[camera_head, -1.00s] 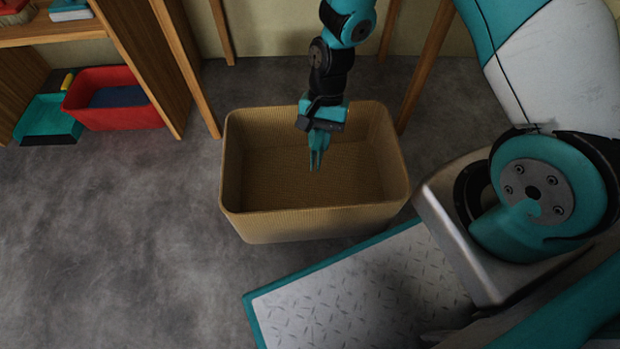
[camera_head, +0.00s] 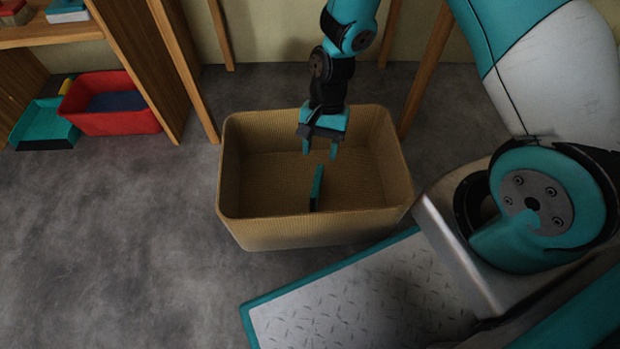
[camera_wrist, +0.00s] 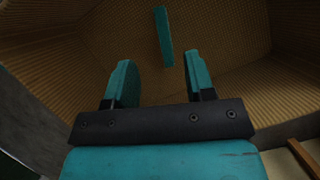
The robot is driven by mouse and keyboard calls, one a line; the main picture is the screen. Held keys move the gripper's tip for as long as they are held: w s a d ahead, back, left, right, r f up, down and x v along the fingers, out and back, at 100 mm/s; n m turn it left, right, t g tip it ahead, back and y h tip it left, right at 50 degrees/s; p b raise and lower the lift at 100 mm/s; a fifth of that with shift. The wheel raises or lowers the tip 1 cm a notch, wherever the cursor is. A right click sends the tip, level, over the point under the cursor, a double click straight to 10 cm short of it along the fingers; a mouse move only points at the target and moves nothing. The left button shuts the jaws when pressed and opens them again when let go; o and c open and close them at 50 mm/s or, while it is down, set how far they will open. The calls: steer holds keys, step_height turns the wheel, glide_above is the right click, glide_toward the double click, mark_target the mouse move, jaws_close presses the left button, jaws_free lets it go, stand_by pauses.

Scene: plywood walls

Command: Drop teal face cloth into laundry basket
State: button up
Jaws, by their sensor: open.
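The teal face cloth (camera_head: 316,187) is a narrow folded piece inside the tan woven laundry basket (camera_head: 240,225), below my gripper (camera_head: 320,148). My gripper is open, its two fingers apart and empty, over the basket's opening. In the wrist view the cloth (camera_wrist: 164,37) shows beyond the gap between the fingertips (camera_wrist: 158,65), apart from them, against the basket's ribbed inside (camera_wrist: 220,35). I cannot tell whether the cloth rests on the basket floor or is still falling.
A red bin (camera_head: 112,115) and a teal dustpan (camera_head: 45,125) stand at the left by a wooden shelf (camera_head: 50,32). Wooden legs (camera_head: 425,70) rise behind the basket. Grey floor (camera_head: 120,230) left of the basket is clear.

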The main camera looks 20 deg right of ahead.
steer(key=p+v, duration=0.9)
steer(key=v, duration=0.8)
